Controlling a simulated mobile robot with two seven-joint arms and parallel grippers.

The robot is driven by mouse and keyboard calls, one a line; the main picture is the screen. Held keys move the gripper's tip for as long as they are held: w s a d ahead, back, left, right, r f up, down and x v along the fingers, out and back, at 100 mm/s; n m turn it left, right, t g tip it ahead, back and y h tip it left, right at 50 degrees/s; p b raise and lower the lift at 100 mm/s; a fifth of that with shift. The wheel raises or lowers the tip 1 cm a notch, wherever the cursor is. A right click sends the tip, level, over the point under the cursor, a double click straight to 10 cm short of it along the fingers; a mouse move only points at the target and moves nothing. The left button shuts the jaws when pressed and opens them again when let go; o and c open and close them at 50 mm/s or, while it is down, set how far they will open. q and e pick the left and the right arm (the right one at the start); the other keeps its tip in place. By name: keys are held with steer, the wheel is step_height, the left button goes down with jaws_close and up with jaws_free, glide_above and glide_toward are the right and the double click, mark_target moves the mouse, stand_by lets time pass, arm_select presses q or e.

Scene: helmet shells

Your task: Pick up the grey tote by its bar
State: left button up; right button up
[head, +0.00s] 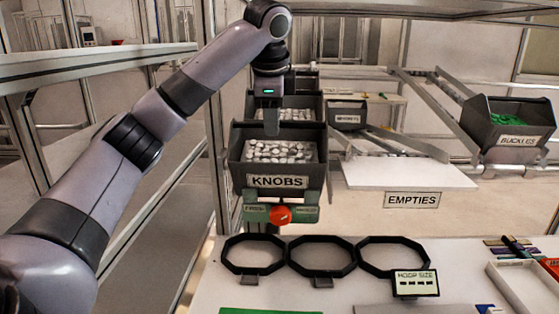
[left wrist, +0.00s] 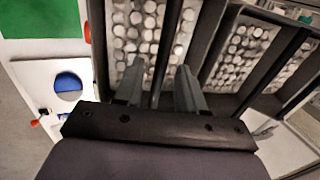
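The grey tote labelled KNOBS (head: 240,153) is full of white knobs and sits at the front of a row of similar totes. In the left wrist view its dark bar (left wrist: 173,40) runs across the middle, above the knobs. My left gripper (head: 271,130) points down over this tote. In the left wrist view the left gripper's fingers (left wrist: 160,80) are apart, one on each side of the bar, with gaps showing; I cannot tell how deep they reach. My right gripper is not in view.
Another tote of white knobs (left wrist: 247,45) stands close behind. A green bracket with a red button (head: 280,215) is below the front tote. Three black hoops (head: 321,256) lie on the white table. A BUCKLES tote (head: 510,122) and EMPTIES shelf (head: 405,175) are at right.

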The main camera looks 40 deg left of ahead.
arm_select(q)
steer(key=shift+x, duration=1.25)
jaws_close()
steer(key=shift+r, duration=0.1)
stand_by(0.5)
